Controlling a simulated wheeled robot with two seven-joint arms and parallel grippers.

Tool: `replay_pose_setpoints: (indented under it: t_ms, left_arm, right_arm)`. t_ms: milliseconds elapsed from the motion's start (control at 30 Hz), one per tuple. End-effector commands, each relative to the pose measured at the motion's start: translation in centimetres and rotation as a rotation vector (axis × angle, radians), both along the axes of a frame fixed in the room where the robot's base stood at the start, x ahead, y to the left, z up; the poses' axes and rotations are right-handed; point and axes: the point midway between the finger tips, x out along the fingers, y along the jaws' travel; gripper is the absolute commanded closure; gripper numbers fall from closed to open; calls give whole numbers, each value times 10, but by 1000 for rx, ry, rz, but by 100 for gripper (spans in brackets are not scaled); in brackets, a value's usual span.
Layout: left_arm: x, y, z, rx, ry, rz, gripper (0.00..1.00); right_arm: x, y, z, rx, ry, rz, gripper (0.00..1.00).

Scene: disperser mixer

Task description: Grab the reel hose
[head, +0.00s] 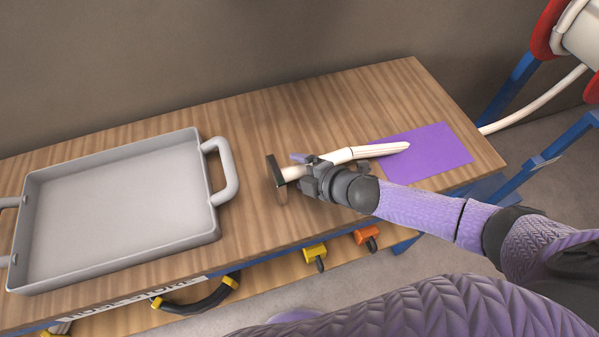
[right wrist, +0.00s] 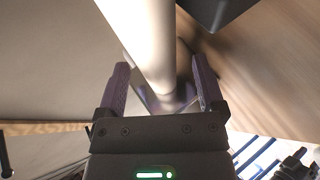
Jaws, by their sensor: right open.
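My right gripper (head: 305,166) is at the hose near that dark piece. In the right wrist view the fingers of my right gripper (right wrist: 160,70) are apart, one on each side of the pale hose tube (right wrist: 151,40). The jaws are open, and I cannot tell whether a finger touches the tube. My forearm hides part of the bench below the hose. My left gripper is not in view.
A grey tray (head: 219,215) with side handles stands on the left of the bench. A purple mat (head: 440,150) lies under the hose at right. A red-rimmed reel (head: 547,30) on a blue frame stands at far right. Yellow and orange fittings (head: 315,251) sit below the front edge.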

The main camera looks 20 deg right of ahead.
Motion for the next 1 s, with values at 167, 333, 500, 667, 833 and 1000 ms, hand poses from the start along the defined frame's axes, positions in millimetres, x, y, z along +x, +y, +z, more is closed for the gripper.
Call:
replay_pose_setpoints:
  t_ms: [167,333,500,667,833,1000]
  left_arm:
    - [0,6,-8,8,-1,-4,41]
    - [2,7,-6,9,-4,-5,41]
    - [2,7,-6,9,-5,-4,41]
    - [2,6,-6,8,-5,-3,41]
    - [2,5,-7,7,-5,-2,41]
    - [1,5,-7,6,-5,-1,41]
  right_arm:
    - [13,8,-9,1,0,1,13]
    - [13,8,-8,1,0,1,15]
    - [13,8,-8,1,0,0,51]
    - [12,8,-8,1,0,0,85]
    - [12,8,-8,1,0,0,100]
    - [13,8,-8,2,0,0,100]
